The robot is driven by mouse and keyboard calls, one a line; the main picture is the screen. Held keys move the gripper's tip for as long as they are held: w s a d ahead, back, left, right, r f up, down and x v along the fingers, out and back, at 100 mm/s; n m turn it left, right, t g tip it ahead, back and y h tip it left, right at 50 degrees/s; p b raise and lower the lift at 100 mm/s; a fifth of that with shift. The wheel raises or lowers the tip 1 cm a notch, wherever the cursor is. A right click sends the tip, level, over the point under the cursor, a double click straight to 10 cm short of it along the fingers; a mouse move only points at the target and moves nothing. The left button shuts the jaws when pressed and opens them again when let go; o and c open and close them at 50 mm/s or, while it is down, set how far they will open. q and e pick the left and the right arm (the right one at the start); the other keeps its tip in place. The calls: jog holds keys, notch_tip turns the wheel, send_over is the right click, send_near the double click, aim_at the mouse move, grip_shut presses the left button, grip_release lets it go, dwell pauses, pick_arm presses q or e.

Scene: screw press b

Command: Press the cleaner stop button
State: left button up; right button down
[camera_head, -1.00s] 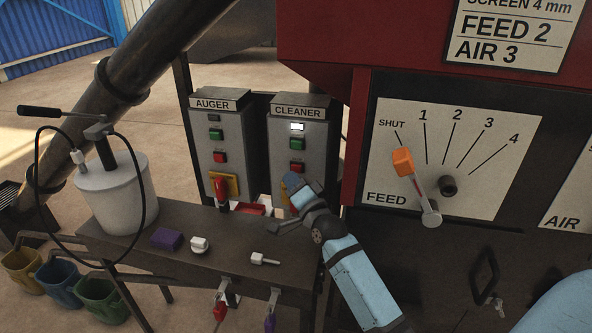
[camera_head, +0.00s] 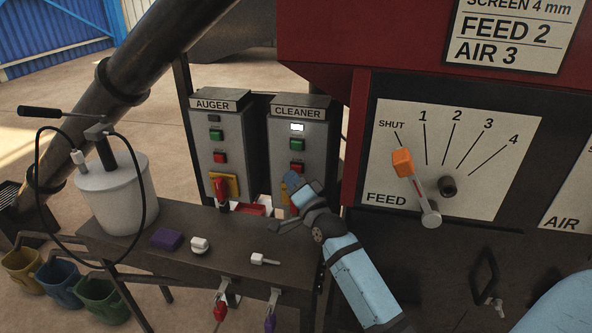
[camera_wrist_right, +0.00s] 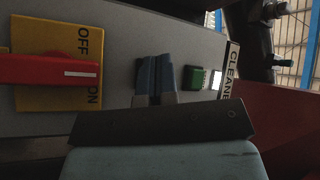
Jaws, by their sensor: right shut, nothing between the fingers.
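The cleaner box (camera_head: 318,155) is a grey panel labelled CLEANER. It has a lit white lamp (camera_head: 297,127), a green button (camera_head: 297,144) and a red stop button (camera_head: 297,167) below. My right gripper (camera_head: 290,179) is shut and empty, its blue fingertips just below the red button in the head view. In the right wrist view the shut fingers (camera_wrist_right: 154,75) point at the panel between the green button (camera_wrist_right: 195,78) and the yellow switch plate (camera_wrist_right: 60,42). They hide the red button there. I cannot tell whether they touch it. My left gripper is not in view.
The auger box (camera_head: 238,150) with similar buttons stands left of the cleaner box. A dark bench (camera_head: 215,262) with small items lies below. The feed panel (camera_head: 500,190) with its orange-handled lever (camera_head: 403,163) is to the right. A red rotary switch (camera_wrist_right: 45,70) sits beside my fingers.

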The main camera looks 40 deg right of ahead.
jog(key=shift+w+d, duration=0.25)
jog(key=shift+d, duration=0.05)
dwell(0.5)
jog(key=shift+w+d+r, duration=0.25)
jog(key=shift+d+r, duration=0.1)
jog(key=shift+r, duration=0.05)
dwell(0.9)
jog(key=shift+s+a+f+p, duration=0.2)
jog(key=shift+f+p, duration=0.05)
jog(key=shift+p, duration=0.2)
jog(key=shift+s+a+f, duration=0.1)
jog(key=shift+s+f, duration=0.1)
jog(key=shift+s, duration=0.25)
jog(key=shift+s+a, duration=0.1)
jog(key=s+a+p, duration=0.1)
jog(key=a, duration=0.1)
jog(key=s+a+p, duration=0.1)
jog(key=s, duration=0.1)
jog(key=shift+a, duration=0.4)
